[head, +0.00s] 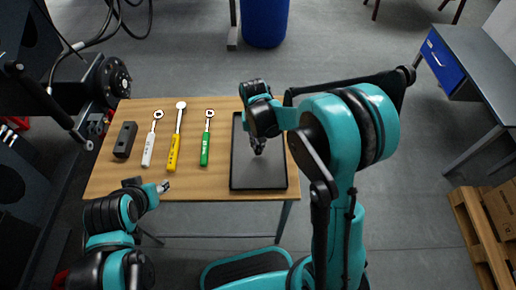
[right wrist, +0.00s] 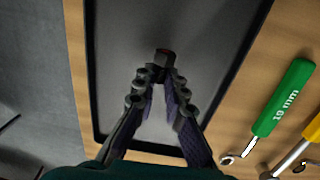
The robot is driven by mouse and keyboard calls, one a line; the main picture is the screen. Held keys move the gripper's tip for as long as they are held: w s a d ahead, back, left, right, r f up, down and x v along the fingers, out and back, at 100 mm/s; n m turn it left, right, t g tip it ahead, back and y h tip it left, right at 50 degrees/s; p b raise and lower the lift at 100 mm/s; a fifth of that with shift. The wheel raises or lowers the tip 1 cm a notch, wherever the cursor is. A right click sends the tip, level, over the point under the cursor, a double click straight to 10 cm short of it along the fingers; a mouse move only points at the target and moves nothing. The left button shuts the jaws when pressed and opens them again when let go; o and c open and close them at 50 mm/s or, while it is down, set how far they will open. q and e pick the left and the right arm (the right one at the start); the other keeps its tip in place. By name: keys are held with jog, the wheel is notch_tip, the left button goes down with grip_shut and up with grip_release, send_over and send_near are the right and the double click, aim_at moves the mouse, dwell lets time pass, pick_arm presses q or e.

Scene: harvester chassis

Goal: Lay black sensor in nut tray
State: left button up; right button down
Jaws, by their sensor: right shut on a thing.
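The nut tray (head: 238,180) is a shallow dark tray with a grey floor on the right part of the table; its rim also shows in the right wrist view (right wrist: 92,80). My right gripper (head: 258,148) is over the tray. The sensor is mostly hidden in the head view. I cannot tell its exact height above the tray floor. My left gripper (head: 164,187) is near the table's front left edge, its jaws unclear.
Left of the tray on the wooden table (head: 225,185) lie a green wrench (head: 206,145), a yellow wrench (head: 174,145), a white wrench (head: 150,145) and a black block (head: 125,139). Dark machinery (head: 70,90) stands at the left. The tray floor around the gripper looks empty.

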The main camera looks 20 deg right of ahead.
pick_arm(q)
jog(key=shift+f, duration=0.6)
pick_arm(e)
jog(key=shift+f, duration=1.1)
pick_arm(q)
jog(key=shift+b, duration=0.3)
pick_arm(e)
jog(key=shift+f, duration=0.2)
jog(key=c, duration=1.6)
grip_release()
pick_arm(q)
jog(key=shift+f, duration=0.1)
pick_arm(e)
jog(key=shift+r, duration=0.15)
